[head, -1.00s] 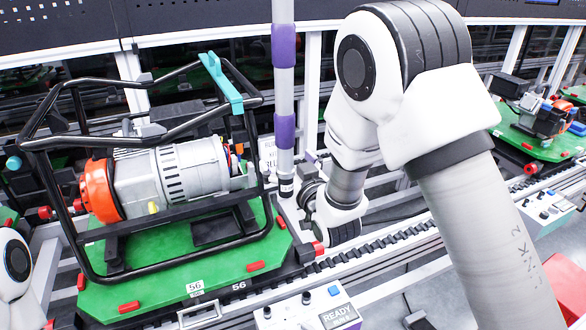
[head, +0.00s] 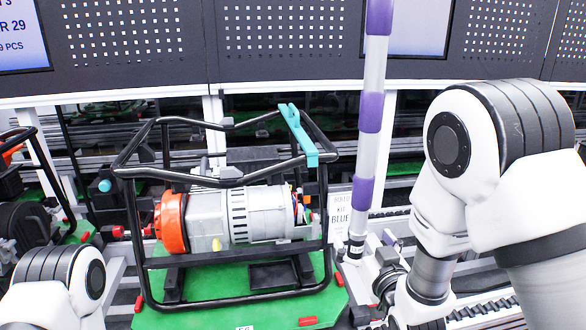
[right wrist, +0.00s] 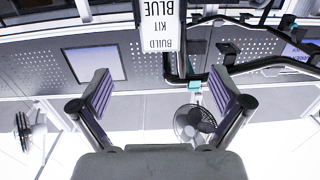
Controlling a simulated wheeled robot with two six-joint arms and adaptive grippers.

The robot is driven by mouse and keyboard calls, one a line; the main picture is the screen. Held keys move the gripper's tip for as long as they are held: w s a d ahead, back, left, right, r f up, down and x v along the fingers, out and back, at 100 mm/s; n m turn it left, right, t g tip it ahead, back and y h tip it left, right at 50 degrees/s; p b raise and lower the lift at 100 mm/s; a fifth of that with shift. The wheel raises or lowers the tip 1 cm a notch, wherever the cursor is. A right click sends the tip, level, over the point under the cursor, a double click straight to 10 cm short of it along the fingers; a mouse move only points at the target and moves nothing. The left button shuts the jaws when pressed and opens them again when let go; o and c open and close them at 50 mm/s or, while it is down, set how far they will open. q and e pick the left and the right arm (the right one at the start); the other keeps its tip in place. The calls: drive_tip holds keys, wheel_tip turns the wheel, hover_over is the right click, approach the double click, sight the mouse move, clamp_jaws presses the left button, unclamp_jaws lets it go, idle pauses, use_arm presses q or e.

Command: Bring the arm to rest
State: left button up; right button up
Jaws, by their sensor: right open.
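My right arm stands at the right of the head view, bent at a white joint (head: 450,145), with its lower link hanging down past the bottom edge. In the right wrist view my right gripper (right wrist: 160,86) is open, its two ribbed pads wide apart with nothing between them. The upside-down "BUILD KIT BLUE" sign (right wrist: 161,22) shows beyond the fingers. A white joint (head: 50,285) of my left arm shows at the bottom left of the head view; the left gripper is out of frame.
A black-framed generator (head: 235,215) with an orange end sits on a green pallet (head: 235,318) left of my right arm. A white and purple pole (head: 366,150) stands between them. A dark perforated panel (head: 290,40) spans the back. A fan (right wrist: 195,122) shows in the wrist view.

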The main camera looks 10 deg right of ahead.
drive_tip(key=s+d+f+g, duration=0.15)
drive_tip(key=s+f, duration=0.25)
drive_tip(key=f, duration=0.4)
drive_tip(key=s+f+m+g+h, duration=0.1)
drive_tip(key=s+f+g, duration=0.2)
drive_tip(key=f, duration=0.6)
drive_tip(key=s+d+f+g, duration=0.1)
drive_tip(key=s+f+g, duration=0.25)
drive_tip(key=f, duration=0.45)
drive_tip(key=s+f+g, duration=0.4)
drive_tip(key=s+f, duration=0.2)
drive_tip(key=s, duration=0.5)
drive_tip(key=s+d+f+g, duration=0.1)
drive_tip(key=s+f+g, duration=0.4)
drive_tip(key=s, duration=0.7)
drive_tip(key=shift+f+g, duration=0.3)
drive_tip(key=shift+f, duration=0.1)
drive_tip(key=shift+d, duration=0.1)
